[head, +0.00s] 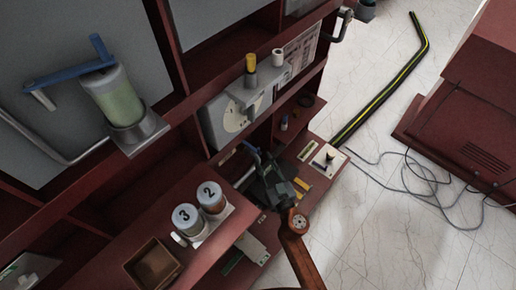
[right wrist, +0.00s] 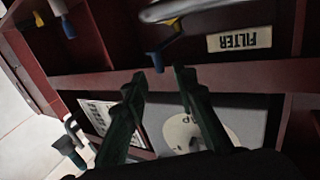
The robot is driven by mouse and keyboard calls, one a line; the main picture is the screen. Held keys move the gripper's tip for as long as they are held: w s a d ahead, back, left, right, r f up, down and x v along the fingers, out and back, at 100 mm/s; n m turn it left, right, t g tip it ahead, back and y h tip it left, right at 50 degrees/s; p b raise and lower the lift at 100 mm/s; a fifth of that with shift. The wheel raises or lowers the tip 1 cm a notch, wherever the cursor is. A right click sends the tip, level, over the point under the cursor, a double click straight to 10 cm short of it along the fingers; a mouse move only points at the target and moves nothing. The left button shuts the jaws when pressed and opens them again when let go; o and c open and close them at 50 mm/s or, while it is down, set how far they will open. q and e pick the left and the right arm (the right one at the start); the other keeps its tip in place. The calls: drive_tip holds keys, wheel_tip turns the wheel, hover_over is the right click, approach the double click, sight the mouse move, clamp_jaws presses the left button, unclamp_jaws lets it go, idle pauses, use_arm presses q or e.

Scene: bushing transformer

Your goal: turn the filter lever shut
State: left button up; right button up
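In the right wrist view, a FILTER label (right wrist: 240,40) appears upside down on a dark red panel. Beside it is a grey metal fitting (right wrist: 175,10) with a blue-tipped lever (right wrist: 156,60) below it. My right gripper (right wrist: 158,78) is open; the blue tip shows just ahead of the gap between its fingertips, with no clear contact. In the head view, my right gripper (head: 268,178) is at the lower shelf of the red cabinet, with a blue lever (head: 252,150) beside it. The gripper partly hides that lever's base. My left gripper is out of view.
Canisters marked 3 (head: 187,218) and 2 (head: 211,197) stand on the shelf left of my right gripper. A green glass jar (head: 115,97) with a blue handle is at upper left. Loose cables (head: 420,175) lie on open tiled floor at right.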

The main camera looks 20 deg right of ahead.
sight(259, 151)
drive_tip(key=w, duration=0.6)
drive_tip(key=shift+a, duration=0.3)
drive_tip(key=shift+c, duration=0.2)
clamp_jaws()
